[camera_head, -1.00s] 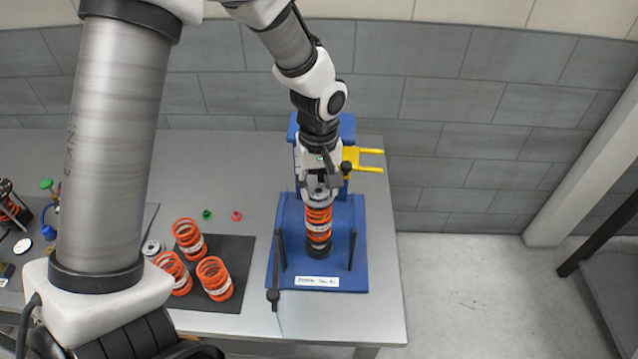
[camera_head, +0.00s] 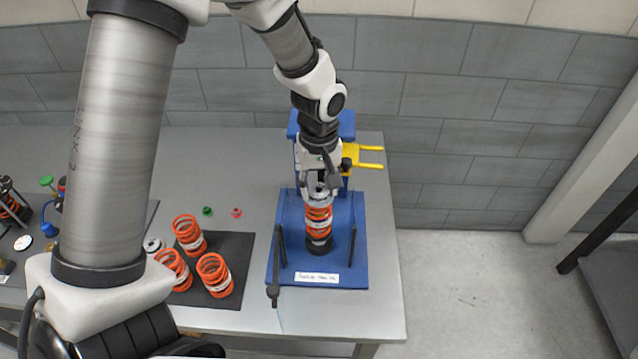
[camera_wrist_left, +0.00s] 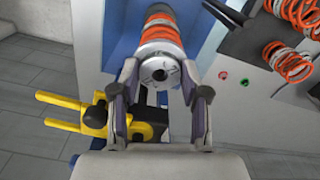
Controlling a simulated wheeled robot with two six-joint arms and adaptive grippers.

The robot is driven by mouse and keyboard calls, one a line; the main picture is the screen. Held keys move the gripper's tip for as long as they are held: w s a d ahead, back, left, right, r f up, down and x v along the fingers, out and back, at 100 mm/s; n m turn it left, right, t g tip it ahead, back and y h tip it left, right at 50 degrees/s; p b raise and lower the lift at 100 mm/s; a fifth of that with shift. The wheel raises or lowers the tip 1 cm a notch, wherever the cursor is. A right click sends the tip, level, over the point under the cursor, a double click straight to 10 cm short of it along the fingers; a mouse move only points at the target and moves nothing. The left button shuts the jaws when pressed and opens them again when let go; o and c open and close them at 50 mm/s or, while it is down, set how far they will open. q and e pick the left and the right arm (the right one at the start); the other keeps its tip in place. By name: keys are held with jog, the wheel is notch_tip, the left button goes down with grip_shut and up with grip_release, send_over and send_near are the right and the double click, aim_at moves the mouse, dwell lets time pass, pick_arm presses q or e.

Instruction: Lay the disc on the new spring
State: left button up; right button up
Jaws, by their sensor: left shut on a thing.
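The silver disc (camera_head: 319,199) sits at the top of an orange spring (camera_head: 318,216) standing upright in the blue fixture (camera_head: 345,270). In the left wrist view the disc (camera_wrist_left: 158,70) is a round plate with a dark centre hole, in line with the orange spring (camera_wrist_left: 159,32). My left gripper (camera_head: 320,189) comes from above; its fingers (camera_wrist_left: 159,86) are shut on the disc from both sides. Whether the disc touches the spring's top coil cannot be told. My right gripper is not in view.
Several orange springs (camera_head: 214,274) stand on a dark mat (camera_head: 240,255) left of the fixture, near a small silver part (camera_head: 152,246). A yellow fork (camera_head: 366,157) sticks out behind the fixture. Green (camera_head: 207,211) and red (camera_head: 236,212) small parts lie on the table.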

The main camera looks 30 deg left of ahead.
pick_arm(q)
jog(key=shift+f, duration=0.1)
dwell(0.4)
jog(key=o, duration=1.3)
notch_tip(320, 180, up, 7)
jog(key=p, duration=0.6)
